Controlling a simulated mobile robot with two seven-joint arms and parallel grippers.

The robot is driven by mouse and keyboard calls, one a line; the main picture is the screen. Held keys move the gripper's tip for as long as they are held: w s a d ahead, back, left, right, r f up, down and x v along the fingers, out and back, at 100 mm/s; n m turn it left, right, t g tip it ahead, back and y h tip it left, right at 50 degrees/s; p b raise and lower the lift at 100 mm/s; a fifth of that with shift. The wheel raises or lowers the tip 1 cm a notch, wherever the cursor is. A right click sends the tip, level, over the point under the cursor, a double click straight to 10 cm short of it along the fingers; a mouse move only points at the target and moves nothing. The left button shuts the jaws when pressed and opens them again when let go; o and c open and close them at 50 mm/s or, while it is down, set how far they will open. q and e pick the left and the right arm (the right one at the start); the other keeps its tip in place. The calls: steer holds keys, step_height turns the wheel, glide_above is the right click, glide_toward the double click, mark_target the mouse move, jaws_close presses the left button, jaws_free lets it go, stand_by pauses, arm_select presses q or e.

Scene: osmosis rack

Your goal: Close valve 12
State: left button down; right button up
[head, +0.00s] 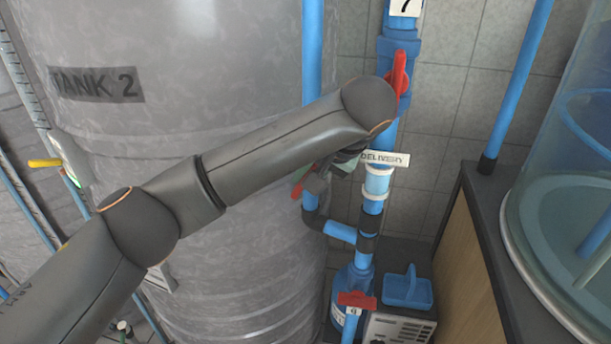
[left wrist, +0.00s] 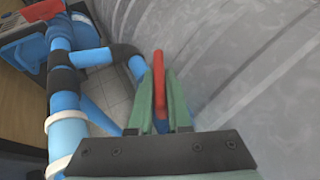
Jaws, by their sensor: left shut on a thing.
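A red valve handle (left wrist: 158,62) on a blue pipe beside the grey tank sits between the green fingers of my left gripper (left wrist: 160,95). The fingers are shut on it from both sides, and its tip sticks out beyond them. A bit of the red handle (head: 297,191) shows in the head view, below my left forearm and next to a green finger (head: 304,173). My left arm hides most of the gripper and the valve there. I see no number 12 label, so I cannot confirm the valve's number. My right gripper is not in view.
The large grey tank (head: 220,250) labelled TANK 2 stands close on the left. A blue pipe with a DELIVERY label (head: 385,158) and a red handle (head: 399,72) below a 7 tag stands to the right. A red handle tagged 6 (head: 357,299) is lower down.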

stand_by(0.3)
arm_select(q)
steer(key=c, duration=0.9)
jaws_free()
steer(key=shift+o, duration=0.2)
steer(key=shift+r, duration=0.1)
steer(key=v, duration=0.7)
steer(key=shift+s+d+r, duration=0.15)
